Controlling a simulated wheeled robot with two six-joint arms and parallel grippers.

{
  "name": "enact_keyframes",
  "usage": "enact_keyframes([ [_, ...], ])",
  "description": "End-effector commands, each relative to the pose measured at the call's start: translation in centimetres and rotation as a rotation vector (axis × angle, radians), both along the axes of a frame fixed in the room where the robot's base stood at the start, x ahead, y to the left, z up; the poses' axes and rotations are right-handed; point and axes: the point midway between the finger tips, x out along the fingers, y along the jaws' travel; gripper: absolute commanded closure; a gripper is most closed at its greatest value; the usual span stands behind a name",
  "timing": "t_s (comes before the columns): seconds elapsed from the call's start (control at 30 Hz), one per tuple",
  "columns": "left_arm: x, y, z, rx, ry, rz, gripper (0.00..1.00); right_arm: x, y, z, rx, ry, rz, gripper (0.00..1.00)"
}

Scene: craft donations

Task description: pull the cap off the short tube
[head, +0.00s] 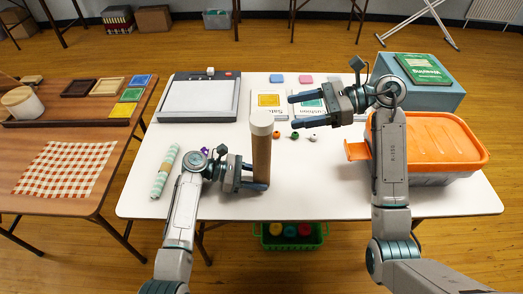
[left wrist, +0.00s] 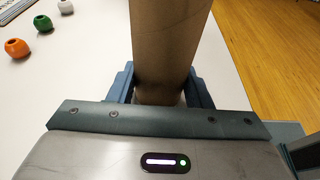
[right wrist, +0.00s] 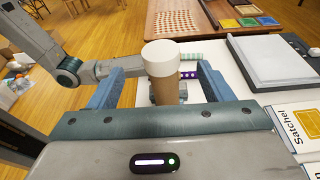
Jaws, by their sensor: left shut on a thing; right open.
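The short tube (head: 261,165) is a brown cardboard tube standing upright on the white table, with a white cap (head: 262,122) on its top end. My left gripper (head: 258,179) is shut on the tube's lower part; the left wrist view shows the tube (left wrist: 165,45) between its fingers. My right gripper (head: 292,106) is open and empty, higher up and to the right of the cap, its fingers pointing left. In the right wrist view the cap (right wrist: 161,54) and upper tube (right wrist: 162,90) appear beyond and between the open fingers, apart from them.
A rolled green-white sheet (head: 164,172) lies left of my left arm. Small coloured beads (head: 295,136) lie right of the tube. A paper trimmer (head: 200,97) is behind, and an orange-lidded box (head: 430,140) stands at the right. The front middle of the table is clear.

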Motion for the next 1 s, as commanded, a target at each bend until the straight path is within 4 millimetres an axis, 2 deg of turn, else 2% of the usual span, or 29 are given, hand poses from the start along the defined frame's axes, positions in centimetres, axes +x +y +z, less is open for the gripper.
enact_keyframes([
  [0.1, 0.0, 0.0, 0.0, 0.000, 0.000, 0.000, 0.68, -0.2, -0.2, -0.6, -0.051, -0.034, -0.007, 0.27],
  [0.23, 0.0, 0.0, 0.0, 0.000, -0.001, 0.000, 0.68, -0.2, 0.4, -0.9, -0.061, -0.040, -0.010, 0.27],
  [0.7, 0.0, 0.0, 0.0, 0.000, 0.000, 0.000, 0.68, -0.2, 6.5, -2.7, -0.057, -0.037, -0.008, 0.27],
  [1.0, 0.0, 0.0, 0.0, 0.000, 0.000, 0.000, 0.68, -0.2, 8.3, -3.4, -0.059, -0.037, -0.010, 0.27],
])
